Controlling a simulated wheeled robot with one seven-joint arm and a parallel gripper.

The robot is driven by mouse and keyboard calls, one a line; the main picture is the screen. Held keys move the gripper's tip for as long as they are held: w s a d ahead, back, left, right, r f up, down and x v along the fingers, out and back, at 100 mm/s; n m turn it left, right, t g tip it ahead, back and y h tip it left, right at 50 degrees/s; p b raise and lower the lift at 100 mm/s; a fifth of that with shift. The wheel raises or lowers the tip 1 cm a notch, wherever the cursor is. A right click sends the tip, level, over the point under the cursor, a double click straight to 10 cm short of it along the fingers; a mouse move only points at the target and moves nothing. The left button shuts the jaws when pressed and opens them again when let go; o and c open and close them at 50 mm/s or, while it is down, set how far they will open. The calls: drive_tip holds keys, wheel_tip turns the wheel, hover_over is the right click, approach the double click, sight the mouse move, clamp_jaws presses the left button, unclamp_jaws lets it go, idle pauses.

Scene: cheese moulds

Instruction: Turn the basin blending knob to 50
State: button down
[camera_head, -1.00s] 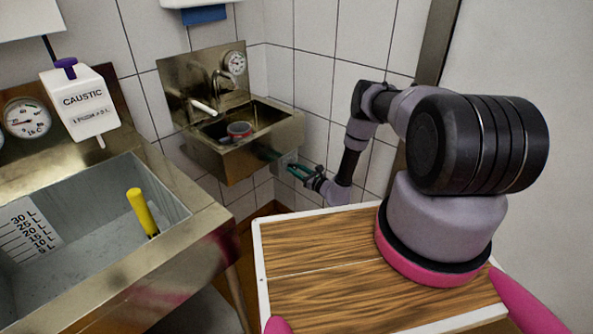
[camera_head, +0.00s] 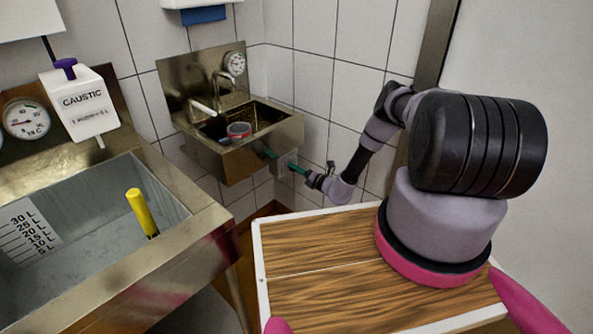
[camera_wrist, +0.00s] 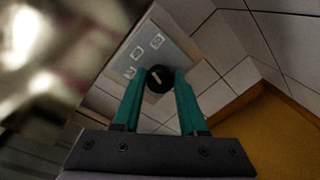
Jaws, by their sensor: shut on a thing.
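The black round knob (camera_wrist: 160,79) with a short pale pointer mark sits on a grey panel (camera_wrist: 177,48) in the wrist view. Several small white labels are on the panel, but I cannot read their values. My gripper (camera_wrist: 157,83) has a green finger on either side of the knob and is shut on it. The knob cannot be made out there.
A red-rimmed cup (camera_head: 239,131) sits in the basin below a tap (camera_head: 222,80) and a round dial (camera_head: 234,64). A large sink (camera_head: 180,243) with a yellow-handled tool (camera_head: 142,212) is at left. The tiled wall is close to my arm.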

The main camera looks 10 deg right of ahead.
drive_tip(key=m, duration=0.4)
drive_tip(key=shift+d+f+m+y, duration=0.15)
drive_tip(key=shift+m+y, duration=0.15)
drive_tip(key=shift+m, duration=0.4)
drive_tip(key=shift+c, duration=2.3)
unclamp_jaws()
drive_tip(key=v, duration=1)
drive_tip(key=shift+s+d+r, duration=0.2)
drive_tip(key=shift+s+d, duration=0.05)
drive_tip(key=shift+s, duration=0.05)
